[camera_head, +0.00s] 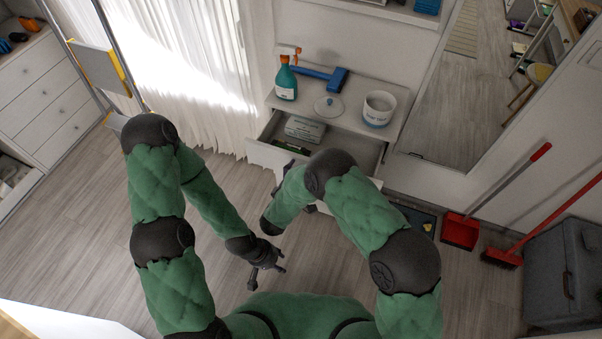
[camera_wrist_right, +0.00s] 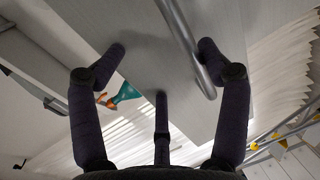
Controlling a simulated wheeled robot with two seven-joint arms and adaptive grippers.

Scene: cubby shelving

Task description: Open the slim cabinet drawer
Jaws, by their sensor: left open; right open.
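The slim white cabinet (camera_head: 399,92) stands against the back wall. Its top drawer (camera_head: 346,151) is pulled partly out, with a light box (camera_head: 305,129) and a dark green item inside. My right forearm hides part of the drawer's front. In the right wrist view, the drawer's pale front panel (camera_wrist_right: 140,45) fills the upper middle, and a metal bar handle (camera_wrist_right: 186,45) runs between the spread fingers. My right gripper (camera_wrist_right: 160,75) is open, with the handle close to its right finger; contact is unclear. My left gripper (camera_head: 266,276) is open and empty above the floor.
A spray bottle (camera_head: 286,80), a blue hammer-like tool (camera_head: 328,78), a lid (camera_head: 328,107) and a white pot (camera_head: 378,109) stand on the cabinet. A red dustpan (camera_head: 460,232), broom (camera_head: 502,255) and grey bin (camera_head: 560,275) are at right. Floor at left is clear.

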